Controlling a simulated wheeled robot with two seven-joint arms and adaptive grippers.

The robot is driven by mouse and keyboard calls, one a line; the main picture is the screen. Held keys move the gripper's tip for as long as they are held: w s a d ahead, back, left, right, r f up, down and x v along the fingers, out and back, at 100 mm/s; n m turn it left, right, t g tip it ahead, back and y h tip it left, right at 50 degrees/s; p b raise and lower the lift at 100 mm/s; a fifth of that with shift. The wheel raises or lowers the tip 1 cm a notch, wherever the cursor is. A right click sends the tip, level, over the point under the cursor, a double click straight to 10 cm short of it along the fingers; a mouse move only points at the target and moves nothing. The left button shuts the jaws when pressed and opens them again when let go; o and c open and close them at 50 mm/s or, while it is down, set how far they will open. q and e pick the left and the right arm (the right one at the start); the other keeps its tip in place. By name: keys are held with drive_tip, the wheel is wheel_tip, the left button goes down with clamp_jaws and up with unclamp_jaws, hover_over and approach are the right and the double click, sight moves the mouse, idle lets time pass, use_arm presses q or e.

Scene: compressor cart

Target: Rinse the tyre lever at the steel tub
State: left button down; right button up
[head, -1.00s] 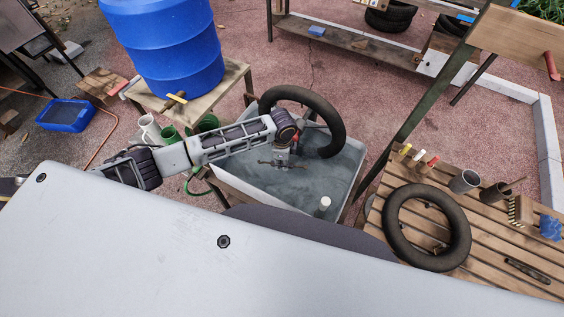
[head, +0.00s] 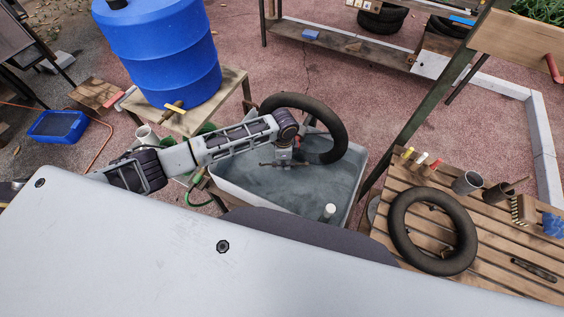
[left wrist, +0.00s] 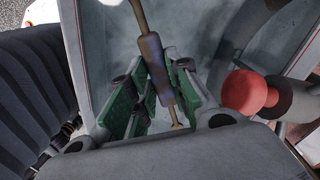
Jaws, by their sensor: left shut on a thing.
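My left gripper (head: 285,164) is over the steel tub (head: 240,195), inside its rim and near the far side. In the left wrist view my left gripper (left wrist: 155,105) has its green pads closed on the tyre lever (left wrist: 154,62), a long thin tool with a brownish middle part. In the head view the lever (head: 268,163) shows as a thin dark bar across the fingertips, roughly level. The tub holds grey, cloudy water. I cannot tell whether the lever touches the water. My right gripper is not in view.
A black inner tube (head: 334,115) leans across the tub's far side, close to my left gripper. A white bottle-like thing (head: 328,212) stands at the tub's near right. A blue barrel (head: 165,60) stands behind left. A slatted bench (head: 400,195) at right holds another tube (head: 400,240) and cups.

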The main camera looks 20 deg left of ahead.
use_arm(q)
drive_tip(key=shift+w+n, duration=0.1)
drive_tip(key=shift+n, duration=0.2)
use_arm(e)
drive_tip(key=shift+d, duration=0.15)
use_arm(q)
drive_tip(key=shift+f, duration=0.1)
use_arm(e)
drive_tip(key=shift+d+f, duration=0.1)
use_arm(q)
drive_tip(key=shift+f, duration=0.1)
wheel_tip(320, 180, down, 12)
drive_tip(key=b, duration=1.4)
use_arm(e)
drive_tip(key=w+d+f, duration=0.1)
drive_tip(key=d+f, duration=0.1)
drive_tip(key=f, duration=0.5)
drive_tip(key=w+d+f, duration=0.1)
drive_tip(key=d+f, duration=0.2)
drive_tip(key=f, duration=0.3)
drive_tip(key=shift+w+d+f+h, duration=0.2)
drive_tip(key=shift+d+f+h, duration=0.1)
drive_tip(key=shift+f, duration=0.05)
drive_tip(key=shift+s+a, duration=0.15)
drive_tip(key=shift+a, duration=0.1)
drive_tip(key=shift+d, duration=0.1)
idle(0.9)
